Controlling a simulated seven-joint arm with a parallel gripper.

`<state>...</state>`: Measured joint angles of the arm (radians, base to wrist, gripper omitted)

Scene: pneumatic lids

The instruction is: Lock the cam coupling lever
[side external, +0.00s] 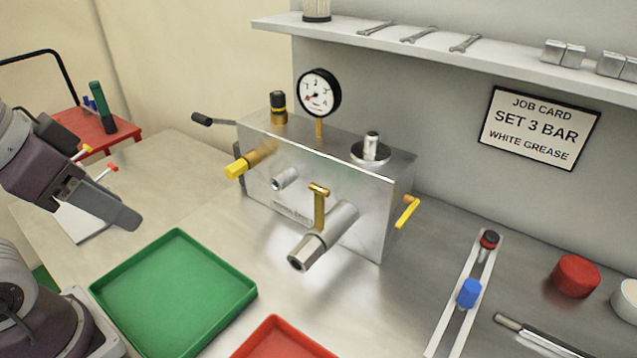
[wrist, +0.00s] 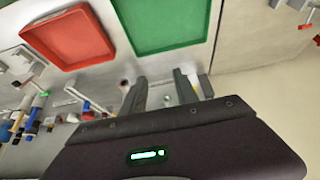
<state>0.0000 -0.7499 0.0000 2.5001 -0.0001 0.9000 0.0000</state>
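The metal block (side external: 262,195) stands on the bench in the side external view. A grey cylindrical coupling (side external: 338,225) with a hex end sticks out of its front. A brass T-shaped lever (side external: 319,208) stands upright beside this coupling; I take it to be the cam lever. My gripper (side external: 122,215) is at the left, above the bench, well apart from the block. In the wrist view my gripper (wrist: 160,90) shows two fingers spread, with nothing held between them. The lever cannot be made out clearly in the wrist view.
A green tray (side external: 250,292) and a red tray (side external: 275,322) lie in front of the block. A gauge (side external: 318,93), a black-handled lever (side external: 212,121) and a yellow handle (side external: 408,211) project from the block. A slotted rail (side external: 455,318) lies at the right.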

